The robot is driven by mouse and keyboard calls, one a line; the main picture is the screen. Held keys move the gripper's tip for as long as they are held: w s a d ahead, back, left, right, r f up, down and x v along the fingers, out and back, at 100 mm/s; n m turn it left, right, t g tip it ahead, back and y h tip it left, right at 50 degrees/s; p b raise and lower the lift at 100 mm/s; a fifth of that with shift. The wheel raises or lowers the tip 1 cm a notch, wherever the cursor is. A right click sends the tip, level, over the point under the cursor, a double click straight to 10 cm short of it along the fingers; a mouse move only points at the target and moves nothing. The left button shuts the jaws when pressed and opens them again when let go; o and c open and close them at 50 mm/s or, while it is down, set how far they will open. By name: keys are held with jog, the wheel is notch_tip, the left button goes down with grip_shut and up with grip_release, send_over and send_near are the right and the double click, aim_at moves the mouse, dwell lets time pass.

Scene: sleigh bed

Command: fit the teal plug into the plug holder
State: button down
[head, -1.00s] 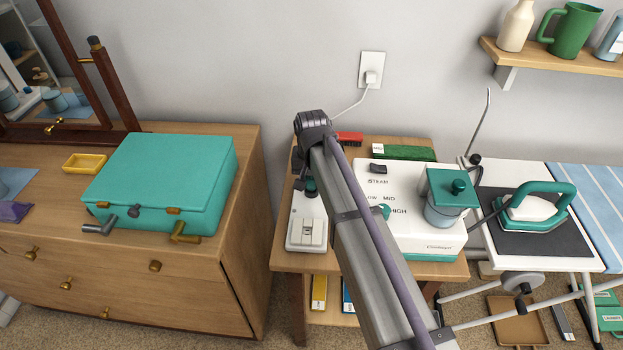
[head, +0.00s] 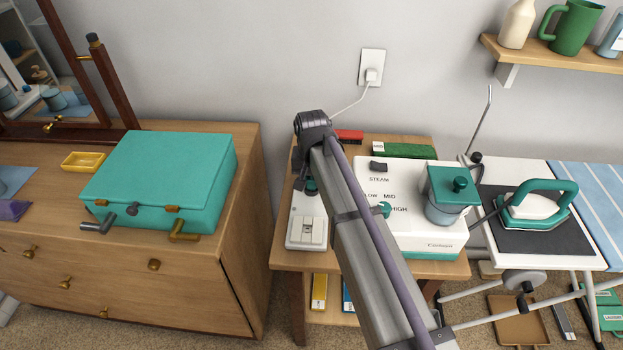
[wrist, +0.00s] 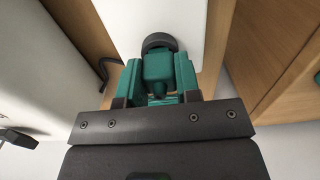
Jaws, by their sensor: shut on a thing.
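My gripper (wrist: 157,82) is shut on the teal plug (wrist: 157,68), which sits between its two teal fingers in the wrist view. A dark round piece (wrist: 159,42), which looks like the plug holder, lies right at the plug's far end on a white surface. I cannot tell whether the plug is inside it or only against it. In the head view my arm hides most of the gripper; a small dark and teal part (head: 311,187) shows by the white unit (head: 307,232) on the small wooden table.
A white steam station (head: 425,235) with a teal-lidded tank stands close on the right. An iron (head: 540,205) rests on the ironing board beyond. A teal case (head: 160,180) sits on the dresser at left. Brushes (head: 405,150) lie at the table's back.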

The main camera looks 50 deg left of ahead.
aim_at(311, 178)
jog(key=shift+f, duration=0.25)
dwell(0.5)
dwell(0.8)
jog(key=c, duration=0.7)
grip_release()
jog(key=shift+c, duration=0.2)
notch_tip(311, 178, up, 11)
jog(key=p, duration=1)
jog(key=shift+r+p, duration=0.1)
jog(key=shift+p, duration=0.2)
jog(key=shift+f, duration=0.2)
